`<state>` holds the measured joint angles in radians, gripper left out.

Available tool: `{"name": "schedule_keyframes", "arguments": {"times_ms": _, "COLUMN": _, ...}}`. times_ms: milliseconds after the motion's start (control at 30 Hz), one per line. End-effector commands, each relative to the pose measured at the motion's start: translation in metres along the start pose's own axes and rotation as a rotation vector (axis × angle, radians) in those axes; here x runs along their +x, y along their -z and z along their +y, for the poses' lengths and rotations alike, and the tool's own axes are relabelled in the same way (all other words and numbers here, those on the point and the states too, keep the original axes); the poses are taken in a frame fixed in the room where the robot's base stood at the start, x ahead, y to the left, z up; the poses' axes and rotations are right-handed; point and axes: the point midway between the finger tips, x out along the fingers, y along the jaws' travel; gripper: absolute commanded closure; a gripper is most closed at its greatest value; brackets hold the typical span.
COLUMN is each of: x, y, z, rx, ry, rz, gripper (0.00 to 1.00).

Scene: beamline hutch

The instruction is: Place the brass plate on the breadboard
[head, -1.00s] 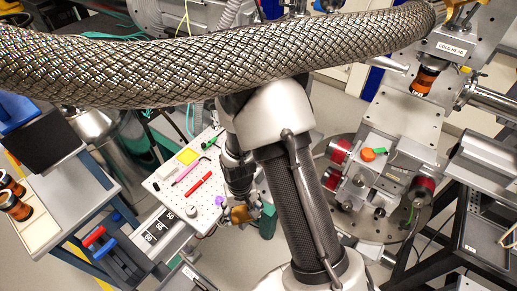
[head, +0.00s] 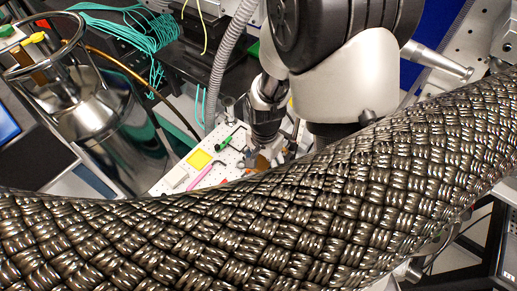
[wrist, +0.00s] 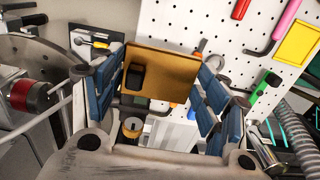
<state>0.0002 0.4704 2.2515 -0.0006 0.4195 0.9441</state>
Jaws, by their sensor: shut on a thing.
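The brass plate (wrist: 175,65) is a flat golden rectangle with a dark opening near its left side. In the wrist view my gripper (wrist: 160,88) has its blue-padded fingers on either side of the plate and is shut on it. The white perforated breadboard (wrist: 200,18) lies behind and beyond the plate, which hides part of it. I cannot tell the gap between them. In the head view the breadboard (head: 226,152) is partly covered by the braided hose, and my gripper (head: 270,153) is over its right end, with the brownish plate (head: 262,163) barely visible.
The breadboard carries a yellow pad (head: 199,159), a pink tool (head: 199,177) and a green item (head: 223,144). A thick braided metal hose (head: 250,225) crosses the front of the head view. A steel dewar (head: 115,135) stands at left. A red-and-silver part (wrist: 30,96) is at left in the wrist view.

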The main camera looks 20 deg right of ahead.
Motion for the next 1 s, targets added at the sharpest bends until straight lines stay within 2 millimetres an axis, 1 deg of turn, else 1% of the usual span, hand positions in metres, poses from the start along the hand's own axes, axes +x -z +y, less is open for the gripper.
{"name": "schedule_keyframes", "arguments": {"times_ms": 133, "x": 0.004, "y": 0.0, "z": 0.0, "rx": -0.001, "ry": 0.0, "rz": 0.0, "gripper": 0.75}}
{"name": "schedule_keyframes", "arguments": {"times_ms": 267, "x": 0.013, "y": 0.0, "z": 0.0, "rx": -0.001, "ry": 0.0, "rz": 0.0, "gripper": 0.75}}
{"name": "schedule_keyframes", "arguments": {"times_ms": 700, "x": 0.06, "y": 0.0, "z": 0.0, "rx": -0.002, "ry": 0.0, "rz": 0.0, "gripper": 0.75}}
{"name": "schedule_keyframes", "arguments": {"times_ms": 833, "x": 0.067, "y": 0.0, "z": 0.0, "rx": -0.002, "ry": 0.0, "rz": 0.0, "gripper": 0.75}}
{"name": "schedule_keyframes", "arguments": {"times_ms": 1000, "x": 0.068, "y": 0.0, "z": 0.0, "rx": -0.002, "ry": 0.001, "rz": 0.001, "gripper": 0.75}}
